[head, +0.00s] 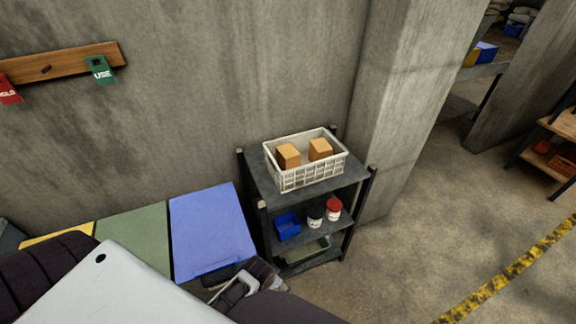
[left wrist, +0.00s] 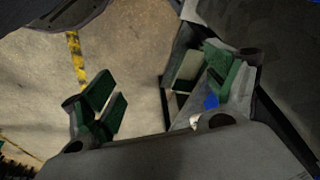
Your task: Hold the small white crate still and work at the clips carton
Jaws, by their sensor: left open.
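The small white crate (head: 311,175) is a slatted basket standing upright on the top board of a dark shelf unit in the head view. Two orange-brown cartons sit inside it, one at left (head: 288,156) and one at right (head: 320,149); no label is readable, so I cannot tell which is the clips carton. My left gripper (head: 248,286) is low in the head view, left of and apart from the crate. In the left wrist view its green-padded fingers are wide apart and empty (left wrist: 160,88). My right gripper is not in view.
The shelf unit (head: 262,184) holds a blue bin (head: 287,226) and two small tubs, one white (head: 315,217) and one red-lidded (head: 333,210), below the crate. Blue (head: 211,230) and green (head: 135,241) lids lie left of it. A concrete pillar (head: 405,100) stands behind right. Floor at right is open.

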